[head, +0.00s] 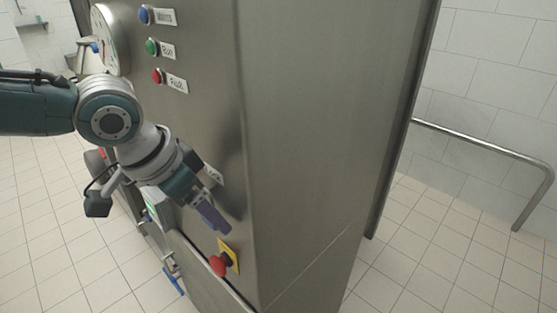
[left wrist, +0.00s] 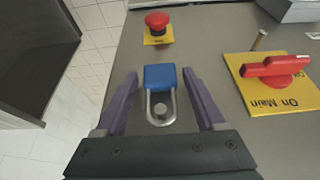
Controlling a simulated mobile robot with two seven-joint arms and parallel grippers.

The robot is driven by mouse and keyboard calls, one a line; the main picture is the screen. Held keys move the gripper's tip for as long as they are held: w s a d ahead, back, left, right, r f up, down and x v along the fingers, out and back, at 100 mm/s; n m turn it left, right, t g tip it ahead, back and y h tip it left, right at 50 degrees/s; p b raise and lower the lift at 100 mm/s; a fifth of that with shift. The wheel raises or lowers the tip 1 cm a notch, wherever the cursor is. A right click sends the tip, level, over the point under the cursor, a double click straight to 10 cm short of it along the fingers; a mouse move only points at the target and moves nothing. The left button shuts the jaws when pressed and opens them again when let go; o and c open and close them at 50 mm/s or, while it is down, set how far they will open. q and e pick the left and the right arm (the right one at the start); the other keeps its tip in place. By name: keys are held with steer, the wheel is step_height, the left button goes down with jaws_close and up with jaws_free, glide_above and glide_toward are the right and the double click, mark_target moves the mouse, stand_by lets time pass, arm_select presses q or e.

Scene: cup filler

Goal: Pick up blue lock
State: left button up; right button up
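The blue lock (left wrist: 160,77) has a blue body and a metal shackle. In the left wrist view it hangs against the steel panel, its shackle around a round peg (left wrist: 160,108). My left gripper (left wrist: 160,82) is open, with one purple finger on each side of the lock. A gap shows between each finger and the lock body. In the head view my left gripper (head: 214,214) is at the machine's front panel, and the lock is hidden there. My right gripper is not in view.
The steel cabinet (head: 300,140) fills the middle. A red emergency button (head: 221,264) sits near the gripper; it also shows in the left wrist view (left wrist: 157,21). A red switch handle (left wrist: 276,68) on a yellow plate stands beside the lock. Tiled floor is free at the right.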

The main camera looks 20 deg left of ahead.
arm_select(q)
jaws_close()
stand_by(0.3)
steer(key=shift+r, duration=0.15)
steer(key=shift+r, duration=0.25)
steer(key=s+a, duration=0.3)
steer(key=s, duration=0.5)
steer(key=s+a, duration=0.4)
steer(key=s, duration=0.4)
steer(key=shift+s+r+b, duration=0.3)
steer(key=shift+r+b, duration=0.1)
steer(key=shift+b, duration=0.05)
